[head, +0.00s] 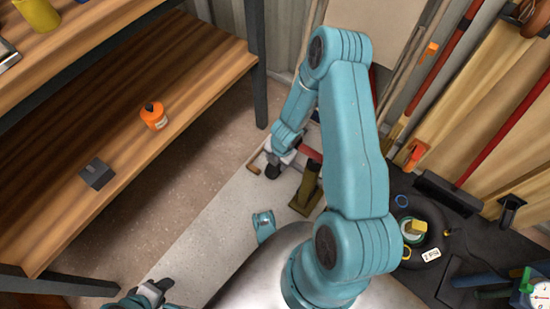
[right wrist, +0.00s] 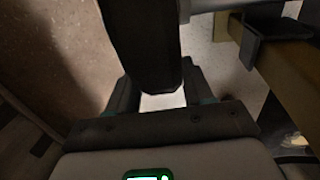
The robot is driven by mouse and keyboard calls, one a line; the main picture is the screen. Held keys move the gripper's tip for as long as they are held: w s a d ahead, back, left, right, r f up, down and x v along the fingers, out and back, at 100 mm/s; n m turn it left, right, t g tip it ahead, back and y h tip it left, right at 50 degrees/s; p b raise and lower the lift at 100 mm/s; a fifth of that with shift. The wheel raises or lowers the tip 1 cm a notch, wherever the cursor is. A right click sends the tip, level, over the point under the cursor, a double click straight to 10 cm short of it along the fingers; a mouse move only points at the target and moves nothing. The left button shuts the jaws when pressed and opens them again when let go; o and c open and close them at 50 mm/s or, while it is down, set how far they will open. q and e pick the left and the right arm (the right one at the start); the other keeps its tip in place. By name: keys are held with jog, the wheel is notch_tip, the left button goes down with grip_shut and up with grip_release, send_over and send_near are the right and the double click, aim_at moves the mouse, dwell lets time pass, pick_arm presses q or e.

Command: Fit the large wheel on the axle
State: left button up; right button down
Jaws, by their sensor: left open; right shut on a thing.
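My right gripper (right wrist: 158,92) is shut on a thick dark thing (right wrist: 140,40) seen edge-on. It may be the large wheel, but its round face does not show. A pale grey rod-like part (right wrist: 205,8) lies right by its upper end; I cannot tell whether they touch or whether this is the axle. In the head view my right gripper (head: 283,157) is small and partly hidden by its own arm, low beside an olive stand (head: 306,192). My left gripper (head: 150,292) is open and empty at the bottom edge.
A wooden shelf (head: 190,70) at left bears an orange bottle (head: 154,117) and a dark box (head: 96,174). A black bench (head: 440,215) with tape rolls and tools is at right. An olive beam with a black bracket (right wrist: 270,35) stands close right of the held thing.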

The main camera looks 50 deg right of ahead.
dwell(0.4)
jog(key=shift+c, duration=1.8)
grip_release()
